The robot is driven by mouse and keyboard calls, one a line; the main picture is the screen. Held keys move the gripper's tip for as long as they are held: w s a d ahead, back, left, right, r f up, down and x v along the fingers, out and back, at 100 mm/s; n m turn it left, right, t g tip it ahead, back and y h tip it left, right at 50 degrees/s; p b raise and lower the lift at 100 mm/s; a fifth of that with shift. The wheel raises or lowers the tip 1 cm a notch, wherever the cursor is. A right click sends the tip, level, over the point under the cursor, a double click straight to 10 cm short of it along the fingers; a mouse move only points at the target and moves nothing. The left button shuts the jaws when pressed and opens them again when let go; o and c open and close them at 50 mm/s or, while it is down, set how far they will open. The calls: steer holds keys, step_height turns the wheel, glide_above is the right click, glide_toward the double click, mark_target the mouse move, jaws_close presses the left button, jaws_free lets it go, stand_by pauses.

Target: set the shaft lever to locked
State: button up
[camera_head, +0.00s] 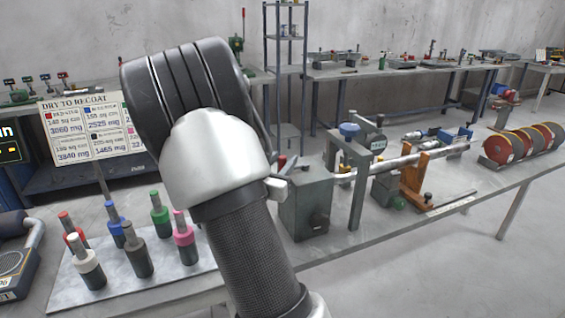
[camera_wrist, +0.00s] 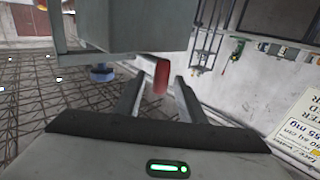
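A red-gripped lever (camera_head: 282,161) shows at the upper left of a grey box-shaped housing (camera_head: 308,207) on the bench, mostly hidden by my arm. I cannot tell from its position whether it is locked. In the wrist view, the red grip (camera_wrist: 161,77) stands between and just beyond the fingertips of my gripper (camera_wrist: 158,92). The fingers are apart, with a gap visible on either side of the grip. The grey housing (camera_wrist: 125,25) is above it in that view. In the head view my gripper is largely hidden behind my arm.
A long shaft (camera_head: 400,162) runs right from the housing, past a frame with a blue knob (camera_head: 349,130) and an orange support (camera_head: 412,185). Colour-topped bottles stand on a plate (camera_head: 65,272) at the left. A sign (camera_head: 85,130) stands behind them.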

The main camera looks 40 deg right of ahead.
steer(key=shift+w+d, duration=0.2)
steer(key=shift+d, duration=0.1)
jaws_close()
